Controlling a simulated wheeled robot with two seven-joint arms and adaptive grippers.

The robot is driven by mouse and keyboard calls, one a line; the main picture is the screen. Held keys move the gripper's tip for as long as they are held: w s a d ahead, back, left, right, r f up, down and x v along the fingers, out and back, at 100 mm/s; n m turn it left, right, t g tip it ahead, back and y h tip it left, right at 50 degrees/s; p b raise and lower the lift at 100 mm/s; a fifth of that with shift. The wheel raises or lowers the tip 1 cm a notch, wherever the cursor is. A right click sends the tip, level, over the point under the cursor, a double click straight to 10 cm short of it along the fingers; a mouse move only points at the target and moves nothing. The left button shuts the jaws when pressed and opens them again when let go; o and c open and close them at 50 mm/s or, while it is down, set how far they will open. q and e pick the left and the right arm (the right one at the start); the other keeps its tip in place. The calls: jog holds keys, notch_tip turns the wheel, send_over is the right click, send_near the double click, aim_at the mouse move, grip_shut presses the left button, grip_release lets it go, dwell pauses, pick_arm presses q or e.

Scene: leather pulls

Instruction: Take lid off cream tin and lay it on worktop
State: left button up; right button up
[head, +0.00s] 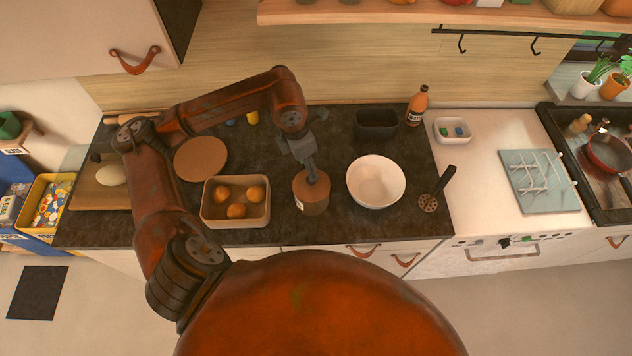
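A round brownish tin (312,203) with a small pale label on its left side stands on the dark worktop (335,145), between a tray and a white bowl. It looks brown rather than cream; I take it for the cream tin. My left gripper (313,181) points down at the top of the tin, its narrow dark fingers overlapping the middle of the top. The fingers hide the centre, so I cannot tell whether they grip a knob or whether the lid is seated. My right gripper is not in view.
A tray of orange fruit (236,222) is close left of the tin, and a white bowl (376,183) close right. A round brown board (201,158), black container (375,125), orange bottle (417,106) and slotted utensil (430,202) also occupy the worktop. Bare worktop lies behind the tin.

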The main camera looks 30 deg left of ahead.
pick_arm(q)
jog(key=shift+f, duration=0.45)
jog(key=shift+d+f, duration=0.15)
jog(key=shift+f, duration=0.55)
jog(key=f, duration=0.1)
jog(key=f+p, duration=0.1)
jog(key=f, duration=0.1)
jog(key=f+p, duration=0.1)
jog(key=shift+w+d+f, duration=0.15)
jog(key=shift+w, duration=0.25)
jog(key=shift+f, duration=0.65)
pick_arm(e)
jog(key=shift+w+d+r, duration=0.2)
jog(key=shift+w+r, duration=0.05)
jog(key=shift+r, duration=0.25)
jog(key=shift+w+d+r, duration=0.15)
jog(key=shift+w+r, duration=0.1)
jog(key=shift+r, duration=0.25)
pick_arm(q)
jog(key=shift+c, duration=0.4)
jog(key=c, duration=0.6)
grip_shut()
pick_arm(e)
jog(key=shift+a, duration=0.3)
